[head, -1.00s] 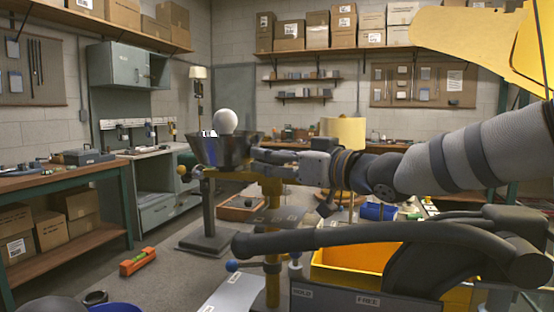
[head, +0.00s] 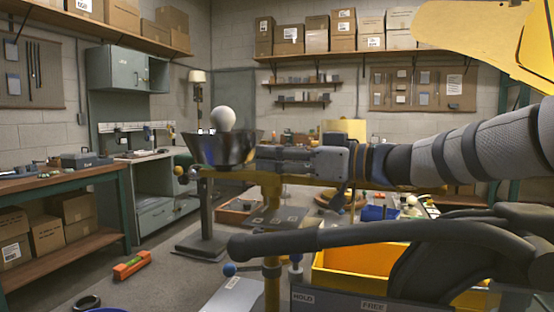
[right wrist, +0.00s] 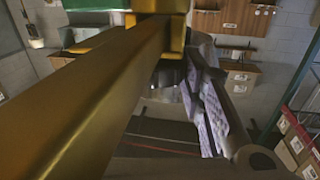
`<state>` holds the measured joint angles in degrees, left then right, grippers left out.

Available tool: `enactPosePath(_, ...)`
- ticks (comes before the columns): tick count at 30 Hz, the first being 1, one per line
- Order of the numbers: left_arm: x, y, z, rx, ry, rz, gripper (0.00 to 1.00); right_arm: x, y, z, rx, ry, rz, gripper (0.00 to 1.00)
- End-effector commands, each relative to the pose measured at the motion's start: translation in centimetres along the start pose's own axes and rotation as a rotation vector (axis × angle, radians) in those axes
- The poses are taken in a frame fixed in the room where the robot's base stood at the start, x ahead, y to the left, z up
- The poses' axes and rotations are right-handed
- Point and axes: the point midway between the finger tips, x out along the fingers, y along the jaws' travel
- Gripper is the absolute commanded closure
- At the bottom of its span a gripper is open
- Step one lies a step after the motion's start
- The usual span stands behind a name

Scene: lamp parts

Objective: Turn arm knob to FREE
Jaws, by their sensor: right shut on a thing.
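The dark bowl-shaped lamp shade (head: 216,150) with a white round bulb (head: 222,118) stands left of centre in the head view. A yellow arm (head: 375,187) runs below it beside a yellow post (head: 271,290). My right gripper (head: 262,158) reaches in from the right and is shut at the shade's right edge; the exact grip is hard to see. The right wrist view shows a gold bar (right wrist: 75,95) across the picture beside its fingers (right wrist: 207,110). A blue ball-ended knob (head: 230,269) is on the post's left. HOLD (head: 303,298) and FREE (head: 373,304) labels are on the front panel. My left gripper is out of view.
A dark curved bar (head: 330,239) crosses in front of a yellow bin (head: 340,277) at lower right. An orange level (head: 131,265) lies on the floor. A workbench (head: 65,182) stands at left.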

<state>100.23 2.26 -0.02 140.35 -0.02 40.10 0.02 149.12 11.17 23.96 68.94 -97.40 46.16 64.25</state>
Motion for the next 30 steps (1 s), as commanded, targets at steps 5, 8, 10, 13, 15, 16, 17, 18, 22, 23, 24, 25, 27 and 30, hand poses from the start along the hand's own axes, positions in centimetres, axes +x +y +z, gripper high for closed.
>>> enactPosePath(5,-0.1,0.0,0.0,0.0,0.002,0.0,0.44,-0.1,0.0,-0.1,-0.002,0.001,0.003,0.47)
enactPosePath(8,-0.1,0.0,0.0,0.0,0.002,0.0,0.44,0.0,0.0,-0.1,-0.002,0.001,0.002,0.44)
enactPosePath(10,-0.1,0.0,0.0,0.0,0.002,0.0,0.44,0.0,0.0,-0.1,-0.001,0.0,0.002,0.44)
enactPosePath(13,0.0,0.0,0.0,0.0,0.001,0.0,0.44,0.0,0.0,0.0,-0.001,0.0,0.002,0.44)
enactPosePath(15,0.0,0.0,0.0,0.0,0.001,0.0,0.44,-0.3,0.0,0.0,0.0,0.0,0.003,0.44)
enactPosePath(16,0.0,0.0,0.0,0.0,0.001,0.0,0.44,-0.6,0.0,-0.1,0.0,0.0,0.003,0.44)
enactPosePath(17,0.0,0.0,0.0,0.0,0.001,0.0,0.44,-1.0,0.1,-0.1,0.0,0.0,0.004,0.44)
enactPosePath(18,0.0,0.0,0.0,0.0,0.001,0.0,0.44,-1.8,0.1,-0.1,0.001,0.001,0.004,0.44)
enactPosePath(22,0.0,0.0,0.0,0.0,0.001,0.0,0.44,-5.4,0.1,-0.2,0.0,0.003,0.006,0.44)
enactPosePath(23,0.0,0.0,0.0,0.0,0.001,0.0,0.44,-6.2,0.1,-0.2,0.0,0.003,0.005,0.44)
enactPosePath(24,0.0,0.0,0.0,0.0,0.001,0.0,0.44,-7.3,0.1,-0.2,0.0,0.003,0.006,0.44)
enactPosePath(25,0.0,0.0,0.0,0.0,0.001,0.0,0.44,-8.1,0.0,-0.1,0.001,0.003,0.004,0.44)
enactPosePath(27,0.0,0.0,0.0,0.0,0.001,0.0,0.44,-9.6,0.0,-0.1,0.0,0.002,0.004,0.44)
enactPosePath(30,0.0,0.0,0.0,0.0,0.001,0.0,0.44,-11.2,0.0,-0.1,-0.001,0.001,0.003,0.44)
